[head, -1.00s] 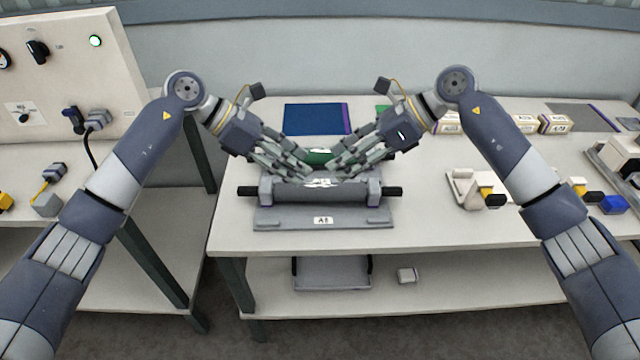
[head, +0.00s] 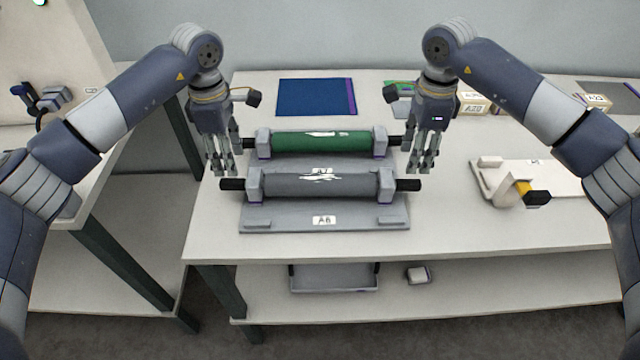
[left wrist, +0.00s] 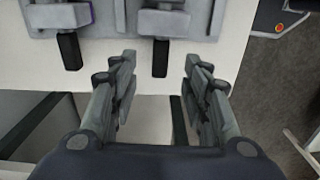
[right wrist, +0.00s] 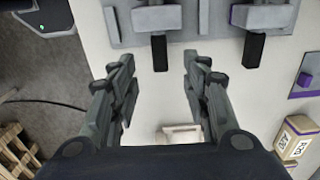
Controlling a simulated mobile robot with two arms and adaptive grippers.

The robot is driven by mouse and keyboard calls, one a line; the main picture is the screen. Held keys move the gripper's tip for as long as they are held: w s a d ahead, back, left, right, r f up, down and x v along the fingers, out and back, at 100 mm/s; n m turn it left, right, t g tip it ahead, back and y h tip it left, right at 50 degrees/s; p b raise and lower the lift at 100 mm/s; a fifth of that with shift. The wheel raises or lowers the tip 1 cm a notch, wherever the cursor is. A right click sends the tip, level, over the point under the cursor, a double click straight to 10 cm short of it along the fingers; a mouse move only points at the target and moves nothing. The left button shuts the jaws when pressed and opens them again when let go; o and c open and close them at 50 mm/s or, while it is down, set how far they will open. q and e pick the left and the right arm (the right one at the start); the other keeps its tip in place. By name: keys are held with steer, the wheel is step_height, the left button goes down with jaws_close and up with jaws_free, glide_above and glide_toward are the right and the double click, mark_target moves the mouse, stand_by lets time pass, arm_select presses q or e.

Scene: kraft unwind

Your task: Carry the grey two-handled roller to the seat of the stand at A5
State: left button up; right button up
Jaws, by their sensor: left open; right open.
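The grey two-handled roller (head: 320,184) lies level across the end supports of the front stand (head: 275,216), whose label looks like A6. Its black handles stick out on both sides. My left gripper (head: 222,171) is open just above its left handle (head: 232,184). That handle (left wrist: 160,58) lines up with the gap between the fingers in the left wrist view. My right gripper (head: 420,168) is open just above its right handle (head: 408,185), which also lines up with the finger gap in the right wrist view (right wrist: 159,52). A stand behind holds a green roller (head: 322,142); its label is mostly hidden.
The green roller's handles sit close behind my grippers. A blue sheet (head: 312,97) lies at the back. A pale fixture (head: 510,184) with a black-and-yellow part stands to the right. Labelled boxes (head: 472,104) are behind my right arm. A shelf (head: 480,285) runs below.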

mark_target(236, 180)
arm_select(q)
step_height(236, 180, down, 10)
steer(key=shift+r, duration=0.25)
arm_select(e)
step_height(236, 180, down, 10)
steer(key=shift+r, duration=0.2)
arm_select(q)
steer(key=shift+c, duration=0.5)
arm_select(e)
steer(key=shift+c, duration=0.5)
arm_select(q)
jaws_close()
arm_select(e)
jaws_close()
arm_select(q)
steer(key=shift+r, duration=0.1)
arm_select(e)
steer(key=shift+r, duration=0.15)
